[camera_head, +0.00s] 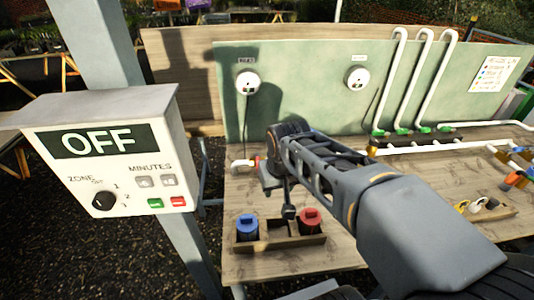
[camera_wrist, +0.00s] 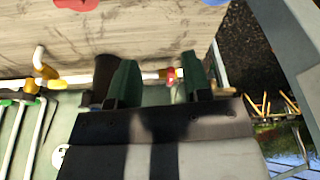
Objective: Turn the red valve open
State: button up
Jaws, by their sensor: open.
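A small red valve (camera_wrist: 171,74) sits on a white pipe (camera_wrist: 75,79) along the bench; in the wrist view it shows between my finger pads, nearer the right one. My gripper (camera_wrist: 160,62) is open, with two dark green pads apart and nothing held. In the head view a bit of red, likely the same valve (camera_head: 257,161), shows at the pipe's left end, beside my wrist. My arm hides part of the pipe and the fingertips there. Whether a pad touches the valve I cannot tell.
A wooden tray (camera_head: 275,246) with a blue canister (camera_head: 247,228) and a red canister (camera_head: 310,222) stands at the front. A control box (camera_head: 110,150) reading OFF is at the left. A green panel (camera_head: 310,100) with gauges and white pipes stands behind.

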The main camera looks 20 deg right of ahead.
jog(key=w+r+m+g+p, duration=0.1)
jog(key=w+r+p, duration=0.15)
jog(key=w, duration=0.75)
jog(key=w+r+m+g+p, duration=0.1)
jog(key=w+g+p, duration=0.15)
jog(key=w, duration=0.75)
jog(key=shift+t, duration=0.35)
jog(key=f, duration=0.4)
jog(key=f+p, duration=0.1)
jog(key=f, duration=0.3)
jog(key=f+p, duration=0.1)
jog(key=f, duration=0.3)
jog(key=shift+w+d+f, duration=0.1)
jog(key=shift+d+f, duration=0.2)
jog(key=shift+f, duration=0.1)
grip_shut()
